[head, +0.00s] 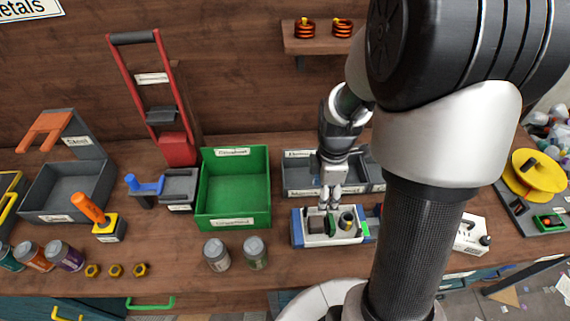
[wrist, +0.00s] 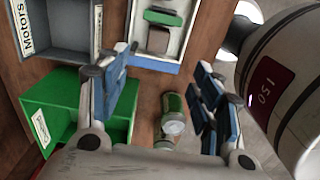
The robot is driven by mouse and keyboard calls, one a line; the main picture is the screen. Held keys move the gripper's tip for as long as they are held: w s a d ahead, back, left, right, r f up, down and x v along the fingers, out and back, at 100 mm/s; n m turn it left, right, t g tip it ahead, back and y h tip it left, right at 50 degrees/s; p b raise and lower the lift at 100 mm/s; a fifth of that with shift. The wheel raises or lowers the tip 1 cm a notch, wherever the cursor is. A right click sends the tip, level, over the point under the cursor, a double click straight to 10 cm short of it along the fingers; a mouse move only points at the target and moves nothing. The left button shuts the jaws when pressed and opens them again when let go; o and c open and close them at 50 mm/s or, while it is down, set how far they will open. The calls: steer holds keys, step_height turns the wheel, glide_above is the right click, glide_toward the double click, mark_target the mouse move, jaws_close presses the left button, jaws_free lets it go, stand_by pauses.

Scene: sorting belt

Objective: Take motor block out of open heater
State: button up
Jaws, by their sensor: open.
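The open heater (head: 298,232) is a shallow white and blue box on the bench, and its blue end wall shows at the top of the wrist view (wrist: 150,64). It holds a brown block (head: 316,225), a green board (head: 331,224) and a dark cylinder (head: 346,221). I cannot tell for sure which is the motor block. In the wrist view the brown block (wrist: 158,41) lies beside the green board (wrist: 163,18). My gripper (head: 329,207) is above the heater, pointing down. It is open and empty in the wrist view (wrist: 165,65), its fingers wide apart.
A grey divided bin (head: 298,188) stands right behind the heater, with a Motors label in the wrist view (wrist: 27,25). A green bin (head: 236,220) is left of it. Two jars (head: 216,255) (head: 256,253) stand in front of the green bin. A white box (head: 470,235) is at the right.

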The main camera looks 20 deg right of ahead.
mark_target(318, 220)
step_height(318, 220, down, 12)
steer(key=b, duration=0.4)
steer(key=shift+d, duration=0.15)
steer(key=shift+w+f+b, duration=0.2)
steer(key=shift+f+b, duration=1.1)
steer(key=shift+f, duration=1.6)
steer(key=shift+r, duration=0.1)
steer(key=shift+c, duration=0.2)
steer(key=c, duration=1.3)
